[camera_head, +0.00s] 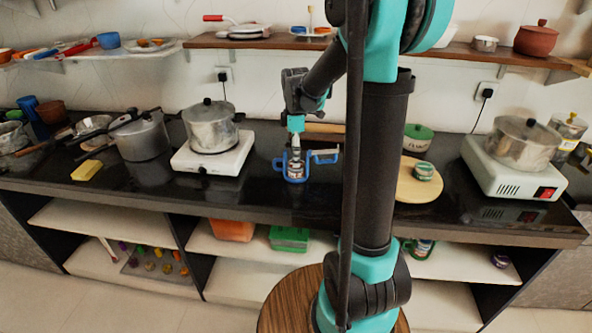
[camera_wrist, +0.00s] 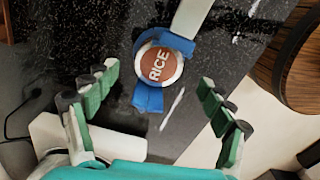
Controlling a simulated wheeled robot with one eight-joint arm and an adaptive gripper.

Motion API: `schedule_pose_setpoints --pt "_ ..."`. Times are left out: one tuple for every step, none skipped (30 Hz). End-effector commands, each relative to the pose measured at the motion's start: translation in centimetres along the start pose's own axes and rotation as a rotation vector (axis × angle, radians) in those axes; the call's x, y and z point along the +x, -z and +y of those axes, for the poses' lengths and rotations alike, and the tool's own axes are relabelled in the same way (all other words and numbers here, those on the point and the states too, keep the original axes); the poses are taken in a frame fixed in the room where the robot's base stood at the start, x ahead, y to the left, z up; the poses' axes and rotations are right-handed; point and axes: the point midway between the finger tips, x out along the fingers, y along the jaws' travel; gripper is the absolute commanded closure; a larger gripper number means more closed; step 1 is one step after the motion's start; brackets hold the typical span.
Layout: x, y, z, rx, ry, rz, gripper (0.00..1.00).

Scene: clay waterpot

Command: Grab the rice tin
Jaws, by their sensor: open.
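The rice tin (camera_wrist: 158,66) shows its round reddish-brown lid, marked RICE, from above in the wrist view. A blue frame-like piece (camera_wrist: 149,98) lies around or against the tin; I cannot tell how they touch. In the head view the tin (camera_head: 295,170) stands on the dark counter with the blue piece (camera_head: 325,157) beside it. My gripper (camera_head: 295,147) points down over the tin. In the wrist view its green-padded fingers (camera_wrist: 158,78) are spread wide on the left and right, with the tin's lid between and beyond them. Nothing is held.
A white stove with a pot (camera_head: 210,126) is left of the tin. A round board (camera_head: 418,190) with a small tin (camera_head: 424,171) is to the right. A second stove (camera_head: 487,170) is farther right. A wooden stool (camera_head: 283,300) stands in front. Shelves hang above.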

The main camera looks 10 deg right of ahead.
Motion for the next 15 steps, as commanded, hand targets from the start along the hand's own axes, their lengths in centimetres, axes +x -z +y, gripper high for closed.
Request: schedule_pose_setpoints --pt "0.4 0.0 0.1 0.000 0.000 0.000 0.18" --pt "0.7 0.0 0.1 0.000 0.000 0.000 0.18" --pt "1.2 -0.1 0.1 0.000 0.000 0.000 0.18" --pt "1.6 -0.1 0.1 0.000 0.000 0.000 0.18" --pt "2.1 -0.1 0.2 0.000 0.000 0.000 0.18" --pt "2.7 -0.1 0.3 0.000 0.000 0.000 0.18" --pt "3.1 -0.2 0.3 0.000 0.000 0.000 0.18" --pt "3.5 -0.2 0.2 0.000 0.000 0.000 0.18" --pt "4.0 -0.2 0.3 0.000 0.000 0.000 0.18" --pt "4.3 -0.2 0.3 0.000 0.000 0.000 0.18" --pt "4.5 -0.2 0.3 0.000 0.000 0.000 0.18" --pt "4.8 -0.2 0.2 0.000 0.000 0.000 0.18" --pt "4.9 -0.2 0.2 0.000 0.000 0.000 0.18" --pt "5.0 -0.2 0.2 0.000 0.000 0.000 0.18" --pt "5.1 -0.2 0.2 0.000 0.000 0.000 0.18"
